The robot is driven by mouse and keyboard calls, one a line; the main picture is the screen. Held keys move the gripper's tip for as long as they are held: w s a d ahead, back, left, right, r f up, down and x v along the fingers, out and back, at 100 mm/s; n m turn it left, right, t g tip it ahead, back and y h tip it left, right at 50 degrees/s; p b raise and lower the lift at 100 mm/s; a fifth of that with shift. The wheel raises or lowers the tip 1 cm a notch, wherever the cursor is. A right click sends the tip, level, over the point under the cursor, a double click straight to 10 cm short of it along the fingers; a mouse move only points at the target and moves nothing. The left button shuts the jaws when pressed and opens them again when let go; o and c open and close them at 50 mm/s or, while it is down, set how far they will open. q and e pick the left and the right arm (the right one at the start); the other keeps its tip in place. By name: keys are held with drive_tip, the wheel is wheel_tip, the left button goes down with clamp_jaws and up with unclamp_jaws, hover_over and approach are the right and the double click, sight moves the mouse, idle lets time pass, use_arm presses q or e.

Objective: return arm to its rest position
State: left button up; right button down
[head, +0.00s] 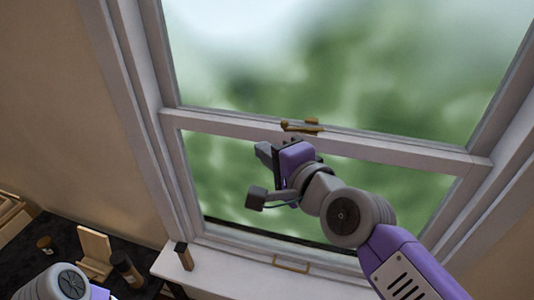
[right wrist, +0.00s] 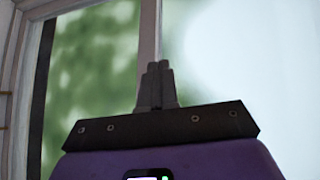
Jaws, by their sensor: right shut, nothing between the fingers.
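My right arm reaches up from the lower right of the head view in front of a window. Its gripper (head: 276,150) is raised before the window's middle rail, close to the brass latch (head: 302,126); I cannot tell whether they touch. In the right wrist view the two fingers (right wrist: 157,72) are together with nothing between them, and a pale window bar (right wrist: 150,35) stands behind them. Part of my left arm (head: 62,284) shows at the lower left of the head view. My left gripper is not in view.
The window sill (head: 225,272) runs below, with a small dark block (head: 184,256) at its left end. A brass handle (head: 292,264) is on the lower sash. At the lower left, a dark surface holds a wooden piece (head: 95,246) and a brown bottle (head: 127,268).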

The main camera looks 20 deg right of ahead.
drive_tip(key=shift+s+a, duration=0.25)
drive_tip(key=shift+s, duration=0.2)
